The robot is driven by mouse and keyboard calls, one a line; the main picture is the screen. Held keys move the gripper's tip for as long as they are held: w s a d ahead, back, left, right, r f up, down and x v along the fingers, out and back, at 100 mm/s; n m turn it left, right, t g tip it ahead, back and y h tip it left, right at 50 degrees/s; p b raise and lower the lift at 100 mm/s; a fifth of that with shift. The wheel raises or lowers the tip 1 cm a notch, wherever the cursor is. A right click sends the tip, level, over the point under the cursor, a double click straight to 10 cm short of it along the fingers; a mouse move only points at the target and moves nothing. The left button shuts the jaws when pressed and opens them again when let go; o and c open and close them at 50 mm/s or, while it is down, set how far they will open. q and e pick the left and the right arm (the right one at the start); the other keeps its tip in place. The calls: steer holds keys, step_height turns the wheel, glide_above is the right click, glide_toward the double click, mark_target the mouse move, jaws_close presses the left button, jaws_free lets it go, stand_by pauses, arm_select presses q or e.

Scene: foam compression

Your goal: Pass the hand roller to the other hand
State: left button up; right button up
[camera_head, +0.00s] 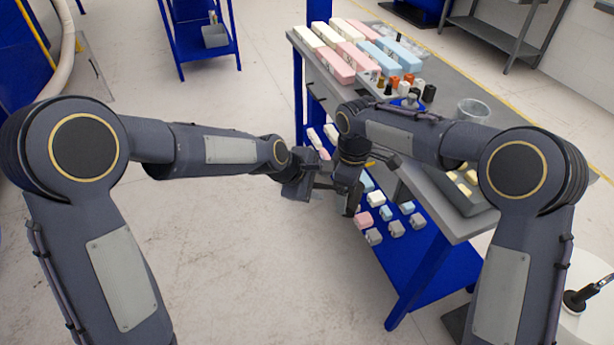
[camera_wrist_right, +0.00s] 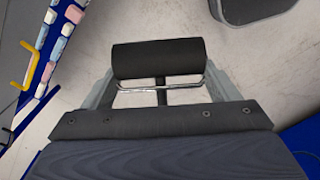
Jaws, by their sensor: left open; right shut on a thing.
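The hand roller shows in the right wrist view as a black cylinder (camera_wrist_right: 157,58) on a thin wire frame, with a dark stem running back between the fingers. My right gripper (camera_wrist_right: 162,92) is shut on the roller, whose handle is mostly hidden by the gripper body. In the head view my right gripper (camera_head: 351,200) points down beside the table edge. My left gripper (camera_head: 318,183) is open, close to its left at about the same height. The two grippers overlap in the picture, so I cannot tell whether the left one touches the roller.
A grey-topped bench (camera_head: 455,95) on the right bears pink, cream and blue foam blocks (camera_head: 345,50), small bottles, a clear cup (camera_head: 473,110) and a grey tray (camera_head: 470,203). Its blue lower shelf (camera_head: 428,268) holds small blocks. Floor on the left is clear.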

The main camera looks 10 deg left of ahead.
mark_target(325, 189)
arm_select(q)
steer(key=shift+x, duration=1.45)
jaws_close()
arm_select(e)
steer(key=o, duration=1)
steer(key=shift+o, duration=0.2)
steer(key=shift+d, duration=0.1)
